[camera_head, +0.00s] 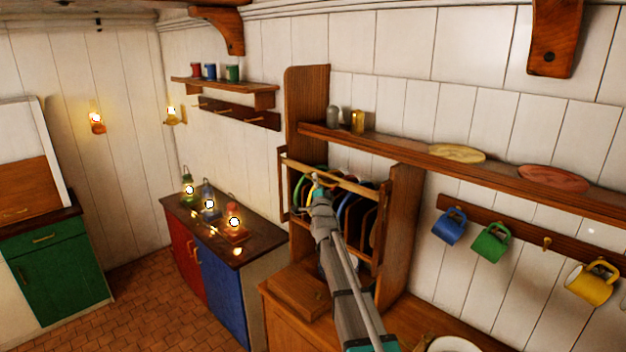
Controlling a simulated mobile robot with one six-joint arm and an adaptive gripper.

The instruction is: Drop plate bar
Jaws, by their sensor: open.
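The plate rack (408,215) is a wooden frame on the right wall with several coloured plates (301,188) standing on edge in it. A light wooden plate bar (352,186) runs across the front of the rack, in front of the plates' upper part. My gripper (318,186) is at the bar's left half. It is open, but its fingers are small and partly hidden by my arm, so I cannot tell whether they touch the bar. My arm hides part of the rack and plates below.
A shelf (400,149) above the rack carries two shakers and two round plates. Blue (450,227), green (491,243) and yellow (590,282) mugs hang at the right. Lit lanterns (234,222) stand on the left counter. A wooden box (299,291) sits below the rack.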

